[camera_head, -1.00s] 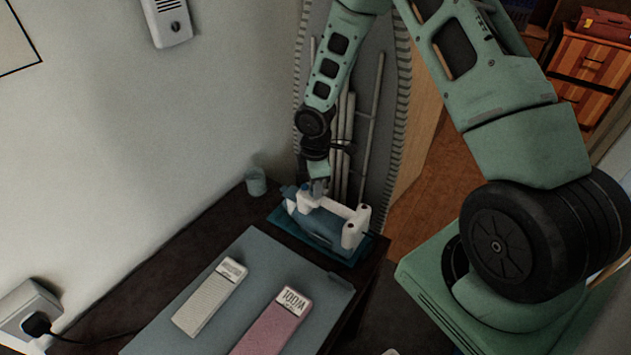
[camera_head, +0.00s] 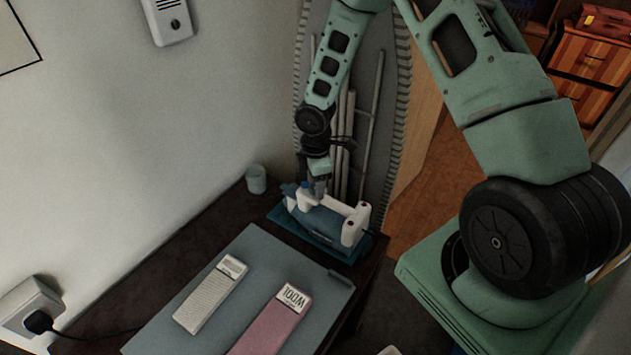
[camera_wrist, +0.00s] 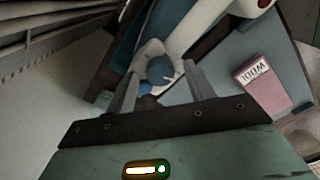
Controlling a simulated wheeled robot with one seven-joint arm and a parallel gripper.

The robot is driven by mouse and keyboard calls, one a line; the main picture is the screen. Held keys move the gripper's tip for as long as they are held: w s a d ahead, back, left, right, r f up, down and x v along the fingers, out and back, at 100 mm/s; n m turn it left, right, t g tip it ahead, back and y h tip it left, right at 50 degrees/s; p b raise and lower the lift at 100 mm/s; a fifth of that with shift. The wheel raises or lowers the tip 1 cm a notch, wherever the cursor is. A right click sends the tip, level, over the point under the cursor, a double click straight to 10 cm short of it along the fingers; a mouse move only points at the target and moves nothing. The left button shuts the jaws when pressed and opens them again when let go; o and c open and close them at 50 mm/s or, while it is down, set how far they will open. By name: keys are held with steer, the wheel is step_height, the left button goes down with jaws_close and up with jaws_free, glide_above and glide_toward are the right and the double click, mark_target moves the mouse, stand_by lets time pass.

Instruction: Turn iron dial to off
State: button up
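The iron (camera_head: 325,217), white and blue, rests on a blue tray (camera_head: 290,229) at the far end of the dark table. In the wrist view a round blue dial (camera_wrist: 161,70) on the iron (camera_wrist: 200,28) sits between my two fingers. My gripper (camera_wrist: 164,82) is open, with one finger on each side of the dial; whether either finger touches it I cannot tell. In the head view my gripper (camera_head: 318,186) points down at the iron's left end. The dial's marking cannot be read.
A grey mat (camera_head: 255,262) on the table carries a pale box (camera_head: 210,296) and a pink box marked WOOL (camera_head: 272,322). A small cup (camera_head: 256,179) stands by the wall. An ironing board (camera_head: 383,80) leans behind the iron.

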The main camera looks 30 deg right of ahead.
step_height(320, 180, up, 17)
steer(key=shift+r, duration=0.2)
stand_by(0.4)
step_height(320, 180, down, 18)
steer(key=m, duration=1.3)
steer(key=shift+r+m+p, duration=0.25)
steer(key=shift+m+p, duration=0.05)
steer(key=shift+p, duration=0.1)
steer(key=c, duration=1)
